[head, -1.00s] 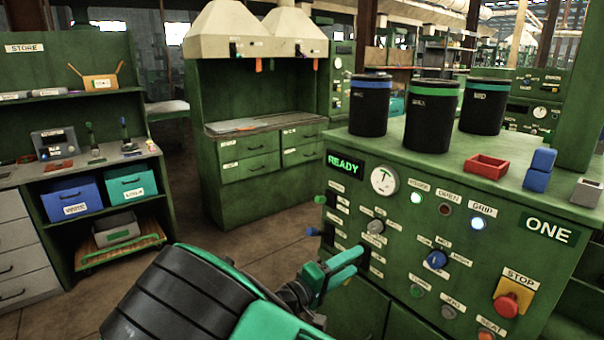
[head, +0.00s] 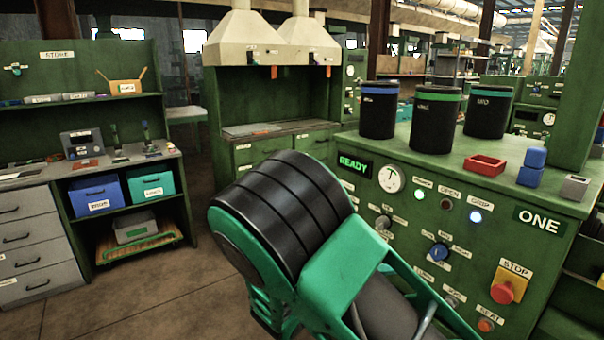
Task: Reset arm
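My arm (head: 345,265) rises across the lower middle of the head view, with green links and a black ribbed joint. My gripper is not visible now; the arm's far end runs out of the bottom of the picture. The green machine labelled ONE (head: 540,225) stands at the right, partly hidden behind my arm. Its display reads READY (head: 354,164). A green lamp (head: 419,195) and a bluish-white lamp (head: 475,217) are lit on its panel.
A store bench with blue (head: 97,194) and teal (head: 151,182) bins is at the left. Open floor (head: 150,285) lies between bench and machine.

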